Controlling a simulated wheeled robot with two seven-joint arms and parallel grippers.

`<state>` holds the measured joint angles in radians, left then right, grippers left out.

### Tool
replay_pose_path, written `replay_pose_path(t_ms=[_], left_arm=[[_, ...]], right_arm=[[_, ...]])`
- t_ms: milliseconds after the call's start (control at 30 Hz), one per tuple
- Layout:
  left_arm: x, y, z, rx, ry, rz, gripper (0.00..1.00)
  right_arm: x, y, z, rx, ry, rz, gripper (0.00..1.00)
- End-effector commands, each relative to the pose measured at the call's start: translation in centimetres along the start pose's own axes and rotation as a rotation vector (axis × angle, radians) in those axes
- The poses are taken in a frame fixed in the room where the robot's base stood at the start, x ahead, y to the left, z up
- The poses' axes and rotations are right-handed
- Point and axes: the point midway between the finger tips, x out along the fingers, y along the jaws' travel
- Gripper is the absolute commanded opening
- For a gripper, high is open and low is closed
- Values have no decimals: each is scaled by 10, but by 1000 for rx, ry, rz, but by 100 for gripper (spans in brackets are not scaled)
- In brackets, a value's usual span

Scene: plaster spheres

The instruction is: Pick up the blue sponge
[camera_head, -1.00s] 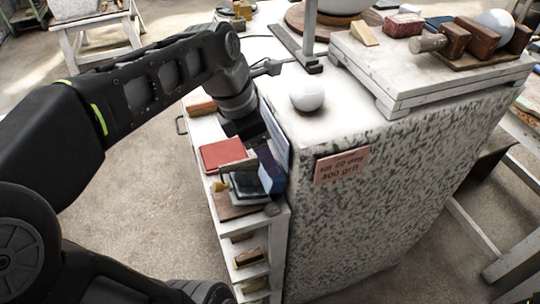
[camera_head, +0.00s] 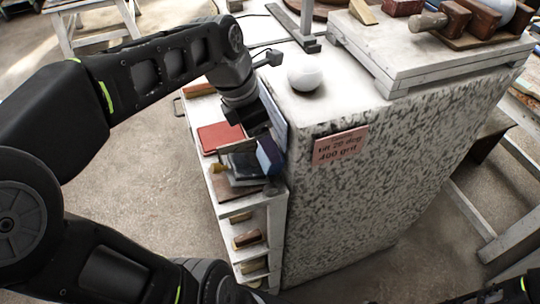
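The blue sponge (camera_head: 269,156) is a small dark blue block at the right side of the narrow shelf unit, against the speckled plinth. My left gripper (camera_head: 250,140) points down over the shelf from above, just at the upper left of the sponge. Its dark fingers overlap the dark things there, so I cannot tell whether they are apart or touch the sponge. The sponge's far end is partly hidden by the gripper.
A red block (camera_head: 220,137) and dark flat pieces (camera_head: 240,181) lie close by on the shelf (camera_head: 271,204). The speckled plinth (camera_head: 400,160) rises at the right, with a white ball (camera_head: 305,72) near its edge. A pink label (camera_head: 340,147) is on its side.

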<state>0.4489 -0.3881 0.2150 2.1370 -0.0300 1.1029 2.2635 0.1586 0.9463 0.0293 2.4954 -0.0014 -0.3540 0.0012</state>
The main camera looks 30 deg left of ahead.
Motion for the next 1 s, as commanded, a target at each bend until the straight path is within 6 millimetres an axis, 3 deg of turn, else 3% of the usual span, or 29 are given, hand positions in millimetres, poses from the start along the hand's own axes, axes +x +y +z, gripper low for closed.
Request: replay_pose_path(t_ms=[433, 1000], left_arm=[[50, -3, -3, 0, 2, -3, 75], [51, -2, -3, 0, 1, -1, 75]], right_arm=[[-6, -2, 0, 1, -1, 2, 0], [-5, -2, 1, 1, -2, 2, 0]])
